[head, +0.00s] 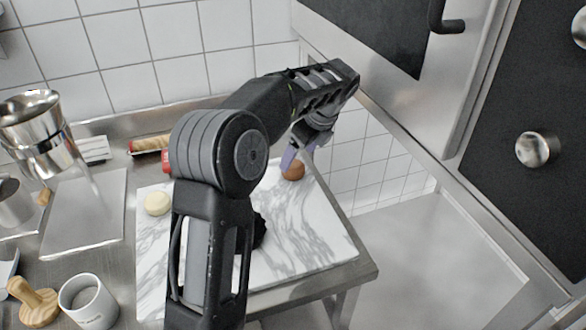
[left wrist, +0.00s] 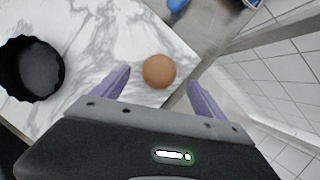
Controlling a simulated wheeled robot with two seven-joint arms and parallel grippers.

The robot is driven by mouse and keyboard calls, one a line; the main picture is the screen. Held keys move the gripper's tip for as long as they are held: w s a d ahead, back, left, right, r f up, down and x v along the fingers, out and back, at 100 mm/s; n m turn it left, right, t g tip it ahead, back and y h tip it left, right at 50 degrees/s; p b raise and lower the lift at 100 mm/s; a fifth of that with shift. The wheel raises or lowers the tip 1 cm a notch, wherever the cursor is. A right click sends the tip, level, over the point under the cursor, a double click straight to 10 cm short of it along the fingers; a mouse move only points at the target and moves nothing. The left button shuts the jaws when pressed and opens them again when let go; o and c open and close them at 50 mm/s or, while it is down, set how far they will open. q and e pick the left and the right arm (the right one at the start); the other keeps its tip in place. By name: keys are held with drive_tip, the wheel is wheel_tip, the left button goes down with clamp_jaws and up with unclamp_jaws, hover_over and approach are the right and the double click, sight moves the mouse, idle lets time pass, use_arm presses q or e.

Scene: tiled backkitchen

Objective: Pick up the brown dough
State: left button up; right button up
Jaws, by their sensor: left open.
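The brown dough (head: 293,171) is a small round ball on the marble board (head: 310,240), near its far right edge. In the left wrist view the brown dough (left wrist: 159,71) lies between and slightly beyond the purple fingertips. My left gripper (head: 298,150) reaches over the board from above, with a finger beside the dough in the head view. It is open and empty, and its two fingers (left wrist: 158,78) show spread on either side of the dough. I cannot tell whether a finger touches it. My right gripper is not in view.
A pale dough ball (head: 157,203) sits at the board's left. A black fluted tin (left wrist: 30,68) stands on the board, mostly behind my arm in the head view. A rolling pin (head: 150,144) lies behind the board. A white cup (head: 90,301) and wooden stamp (head: 33,303) stand front left.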

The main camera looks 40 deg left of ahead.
sight(290, 170)
use_arm(q)
drive_tip(key=x, duration=0.5)
drive_tip(key=shift+p, duration=0.4)
drive_tip(key=shift+c, duration=0.3)
drive_tip(key=c, duration=1.5)
